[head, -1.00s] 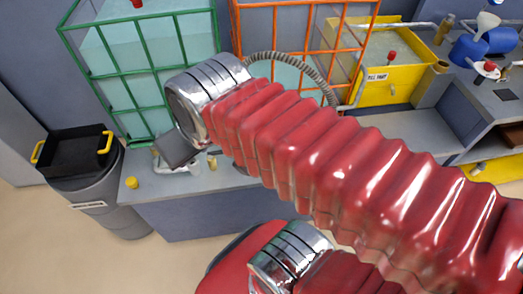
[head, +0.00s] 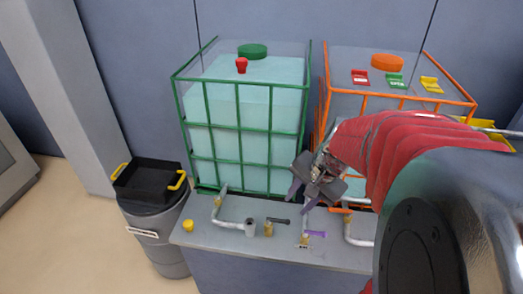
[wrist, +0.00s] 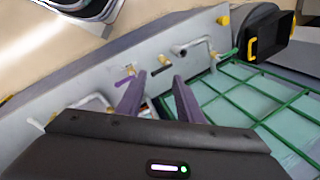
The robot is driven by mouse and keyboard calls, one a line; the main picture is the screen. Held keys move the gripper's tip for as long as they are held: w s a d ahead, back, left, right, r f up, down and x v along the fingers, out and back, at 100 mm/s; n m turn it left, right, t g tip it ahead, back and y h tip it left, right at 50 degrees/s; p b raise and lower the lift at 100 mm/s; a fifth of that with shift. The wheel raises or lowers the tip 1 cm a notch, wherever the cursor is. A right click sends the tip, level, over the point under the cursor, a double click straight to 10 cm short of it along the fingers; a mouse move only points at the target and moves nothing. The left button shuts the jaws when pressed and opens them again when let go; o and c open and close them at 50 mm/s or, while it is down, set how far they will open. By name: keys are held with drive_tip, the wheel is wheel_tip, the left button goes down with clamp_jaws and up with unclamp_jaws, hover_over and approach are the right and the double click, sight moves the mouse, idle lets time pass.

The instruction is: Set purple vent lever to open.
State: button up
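The purple vent lever (head: 316,234) sits on a small brass valve (head: 304,240) at the front of the grey bench, pointing right in the head view. In the wrist view the purple lever (wrist: 125,80) shows just left of my fingertips. My gripper (head: 299,198) has purple-grey fingers, spread apart with nothing between them. It hangs in front of the green-framed tank, and in the head view its tips appear above the lever, apart from it. The open fingers also show in the wrist view (wrist: 159,78).
A black-handled valve (head: 278,220) stands left of the purple lever, and pipes with brass valves (head: 219,202) rise nearby. Behind are a green-framed tank (head: 240,160) and an orange-framed tank (head: 430,97). A bin with a black tray (head: 150,182) stands at left. A yellow cap (head: 188,226) lies on the bench.

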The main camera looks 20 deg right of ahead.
sight(321, 234)
drive_tip(key=s+d+f+m, duration=0.1)
drive_tip(key=d+f+m, duration=0.4)
drive_tip(key=d, duration=0.3)
drive_tip(key=s+d+f+m+t+y, duration=0.1)
drive_tip(key=s+d+f+m, duration=0.1)
drive_tip(key=d+f+m, duration=0.4)
drive_tip(key=shift+s+d+f, duration=0.25)
drive_tip(key=shift+d+f, duration=0.55)
drive_tip(key=shift+d, duration=0.25)
drive_tip(key=shift+x, duration=6.9)
drive_tip(key=shift+a, duration=0.1)
clamp_jaws()
drive_tip(key=shift+a, duration=0.1)
